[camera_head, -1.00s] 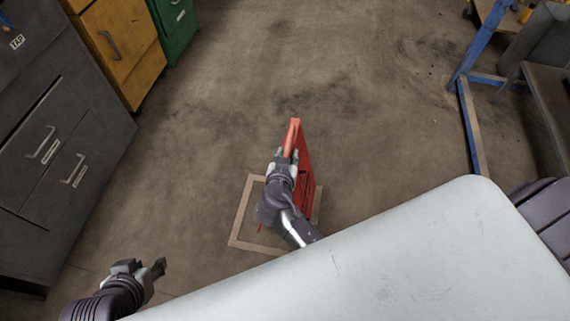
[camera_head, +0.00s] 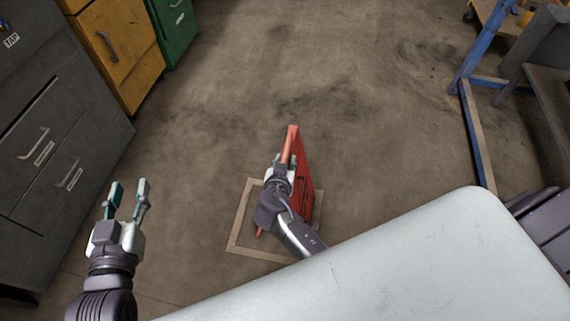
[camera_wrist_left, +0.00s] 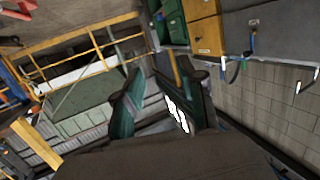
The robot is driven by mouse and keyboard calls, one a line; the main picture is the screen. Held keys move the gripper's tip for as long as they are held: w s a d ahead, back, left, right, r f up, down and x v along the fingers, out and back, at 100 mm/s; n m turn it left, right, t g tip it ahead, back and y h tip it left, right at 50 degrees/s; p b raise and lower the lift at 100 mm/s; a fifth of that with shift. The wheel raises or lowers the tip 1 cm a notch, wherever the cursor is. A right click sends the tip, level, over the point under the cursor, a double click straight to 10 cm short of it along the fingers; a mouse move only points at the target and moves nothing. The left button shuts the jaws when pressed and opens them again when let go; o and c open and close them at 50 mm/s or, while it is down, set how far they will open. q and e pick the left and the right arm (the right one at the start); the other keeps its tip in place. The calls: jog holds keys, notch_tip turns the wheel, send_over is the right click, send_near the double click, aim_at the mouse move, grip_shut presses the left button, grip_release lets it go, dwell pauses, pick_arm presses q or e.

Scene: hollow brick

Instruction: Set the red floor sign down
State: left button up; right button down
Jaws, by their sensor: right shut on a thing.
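The red floor sign (camera_head: 304,185) stands upright in the head view, within or just over a tan square outline (camera_head: 241,220) marked on the floor. My right gripper (camera_head: 285,160) is shut on the sign's top edge. My right forearm hides part of the sign and of the outline, so I cannot tell whether the sign's foot touches the floor. My left gripper (camera_head: 127,190) is open and empty at the lower left, well apart from the sign. Its two fingers also show in the left wrist view (camera_wrist_left: 155,100), with nothing between them.
Grey drawers (camera_head: 60,150), a yellow cabinet (camera_head: 118,50) and a green cabinet (camera_head: 174,25) line the left. A blue frame (camera_head: 472,75) and grey bench stand at the right. A pale panel (camera_head: 400,270) fills the lower right. The floor beyond the sign is clear.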

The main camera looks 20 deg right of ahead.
pick_arm(q)
jog(key=shift+r+t, duration=0.3)
jog(key=shift+r, duration=0.1)
pick_arm(e)
jog(key=c, duration=0.8)
grip_release()
jog(key=shift+f, duration=0.1)
pick_arm(q)
jog(key=shift+w+d+r, duration=0.1)
jog(key=shift+r, duration=0.05)
